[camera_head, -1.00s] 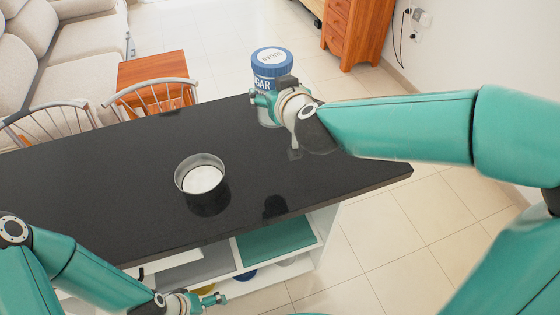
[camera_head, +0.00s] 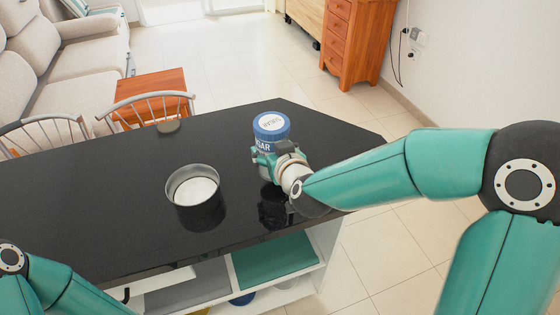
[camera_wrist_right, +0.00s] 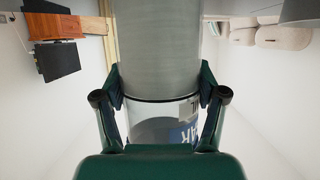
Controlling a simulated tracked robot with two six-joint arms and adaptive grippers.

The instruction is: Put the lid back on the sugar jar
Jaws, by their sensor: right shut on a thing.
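I cannot tell whether the jar's base touches the counter (camera_head: 110,190). A round open dark metal container (camera_head: 205,215), white inside, stands to its left. My left gripper is out of view; only its arm shows at bottom left.
The black counter is mostly bare around both items, with its right end just beyond the jar. Below are open shelves with a teal panel (camera_head: 275,260) and a blue item (camera_head: 242,298). Chairs (camera_head: 140,108) stand along the far left side.

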